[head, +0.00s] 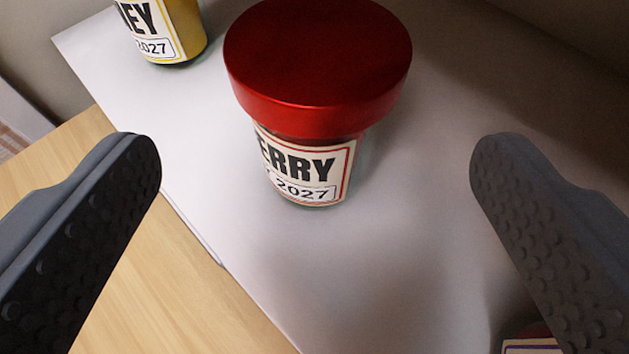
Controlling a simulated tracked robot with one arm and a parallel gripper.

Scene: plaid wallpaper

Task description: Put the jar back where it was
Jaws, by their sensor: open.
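A jar with a wide red lid (318,60) stands upright on a white surface (400,270). Its label (310,172) shows "ERRY" and "2027", with the left part turned out of view. My gripper (315,165) is open, with one dark studded finger on each side of the jar in the picture. Clear gaps show between the jar and both fingers, and nothing is held.
A jar with a yellow label (165,30), reading "EY" and "2027", stands at the top left, cut by the frame. Part of another labelled thing (535,343) shows at the bottom right near the right finger. A wooden surface (150,270) lies at the left.

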